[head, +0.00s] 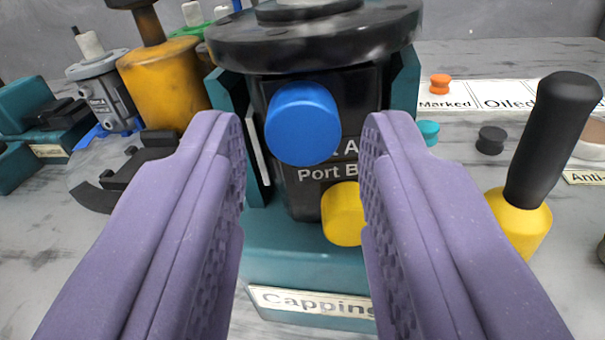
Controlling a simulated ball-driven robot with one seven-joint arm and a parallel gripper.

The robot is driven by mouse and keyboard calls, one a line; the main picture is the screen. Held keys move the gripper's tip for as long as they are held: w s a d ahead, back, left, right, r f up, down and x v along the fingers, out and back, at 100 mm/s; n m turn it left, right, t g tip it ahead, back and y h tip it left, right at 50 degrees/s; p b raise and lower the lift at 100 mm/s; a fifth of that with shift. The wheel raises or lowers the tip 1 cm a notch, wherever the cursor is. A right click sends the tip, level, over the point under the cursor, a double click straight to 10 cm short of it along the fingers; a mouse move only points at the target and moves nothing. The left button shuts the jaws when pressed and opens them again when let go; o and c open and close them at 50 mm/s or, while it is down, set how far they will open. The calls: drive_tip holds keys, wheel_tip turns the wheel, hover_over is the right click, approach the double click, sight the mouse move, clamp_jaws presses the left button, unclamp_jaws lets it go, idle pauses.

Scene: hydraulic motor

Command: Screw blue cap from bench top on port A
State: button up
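A blue cap (303,124) sits on the upper port of the black motor body (300,195), over the label ending in "A". It faces me and covers part of that label. A yellow cap (343,213) sits below it, beside the "Port B" label. The motor stands in a teal fixture (300,255) marked "Capping". My gripper (304,150) is open, with its two purple fingers spread either side of the caps. Nothing is between the fingers close to me, and the blue cap appears beyond the tips. I cannot tell whether the cap is fully tight.
A yellow tool with a black handle (545,150) stands at right. An orange cap (440,84), a teal cap (429,131) and a black cap (491,139) lie on the bench behind. A yellow cylinder (165,85) and grey unit (103,88) stand at left.

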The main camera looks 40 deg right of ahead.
drive_tip(key=shift+v, duration=1.3)
drive_tip(key=o, duration=0.6)
drive_tip(key=shift+c, duration=0.2)
drive_tip(key=v, duration=0.6)
